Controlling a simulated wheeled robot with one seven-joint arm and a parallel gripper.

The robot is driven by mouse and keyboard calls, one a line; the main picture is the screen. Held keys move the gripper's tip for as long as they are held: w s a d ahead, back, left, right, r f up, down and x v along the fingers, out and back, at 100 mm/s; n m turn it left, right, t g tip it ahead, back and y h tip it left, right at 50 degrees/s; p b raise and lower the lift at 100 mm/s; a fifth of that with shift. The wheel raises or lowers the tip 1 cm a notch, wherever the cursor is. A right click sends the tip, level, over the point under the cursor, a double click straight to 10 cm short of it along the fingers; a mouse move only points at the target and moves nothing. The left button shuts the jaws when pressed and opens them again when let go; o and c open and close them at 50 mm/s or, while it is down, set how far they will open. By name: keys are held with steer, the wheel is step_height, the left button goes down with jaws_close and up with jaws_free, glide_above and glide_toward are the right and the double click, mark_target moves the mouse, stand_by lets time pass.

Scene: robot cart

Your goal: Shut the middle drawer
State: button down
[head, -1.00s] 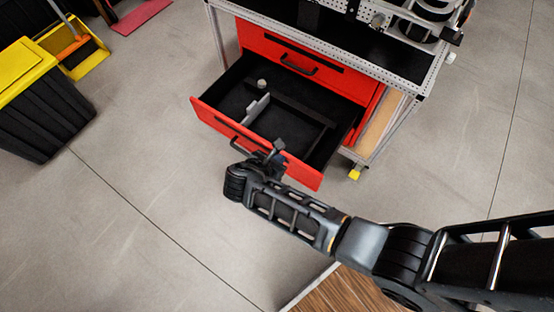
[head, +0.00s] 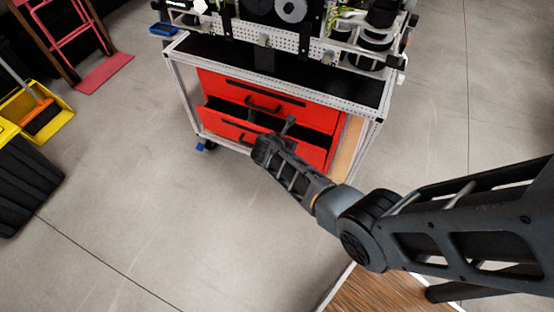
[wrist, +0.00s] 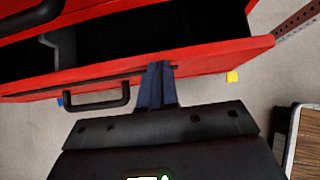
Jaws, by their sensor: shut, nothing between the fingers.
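The middle drawer (head: 215,121) is a red-fronted drawer below a shut red top drawer (head: 225,88), and it stands partly open, with a dark gap behind its front. In the wrist view its front (wrist: 215,57) crosses the picture, with the black handle (wrist: 98,104) left of my fingers and the dark interior behind. My gripper (head: 288,122) is shut and empty at the right part of this front. In the wrist view my gripper (wrist: 158,66) reaches the front's face; contact cannot be told for sure. My arm hides part of the drawer's right side.
The drawers sit in a metal-framed cart with a black top (head: 300,80) carrying equipment. A yellow dustpan (head: 35,108) and a black bin (head: 28,185) stand at the left. The grey floor (head: 150,210) before the cart is clear.

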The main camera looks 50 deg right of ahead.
steer(key=shift+w+d, duration=0.25)
steer(key=shift+d, duration=0.6)
steer(key=shift+w+d, duration=0.25)
steer(key=shift+d, duration=0.55)
